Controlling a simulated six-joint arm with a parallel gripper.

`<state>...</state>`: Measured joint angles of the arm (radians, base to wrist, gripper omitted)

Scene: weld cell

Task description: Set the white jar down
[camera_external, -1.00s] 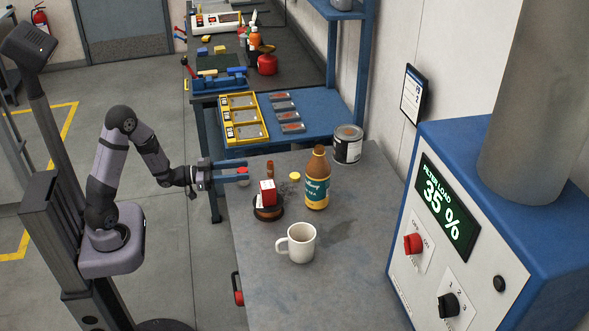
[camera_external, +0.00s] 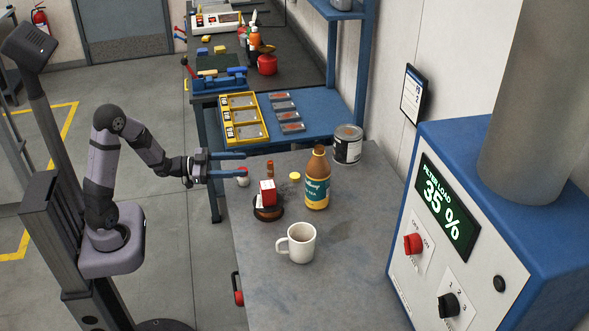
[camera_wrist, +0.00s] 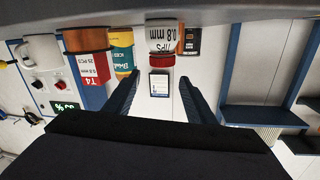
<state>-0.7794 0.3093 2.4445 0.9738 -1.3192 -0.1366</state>
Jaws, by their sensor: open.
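The white jar (camera_external: 243,180) with a red lid stands on the grey table near its left edge. My gripper (camera_external: 244,163) is open and empty just above the jar. In the wrist view its two blue fingers (camera_wrist: 160,77) are spread either side of the lid's line, with a gap between their tips and the jar.
Close by stand a red-and-white box (camera_external: 267,190) on a dark round base, a small brown bottle (camera_external: 270,168) and a large tea bottle (camera_external: 317,185). A white mug (camera_external: 297,243) and a metal can (camera_external: 347,145) stand farther off. The table's front is clear.

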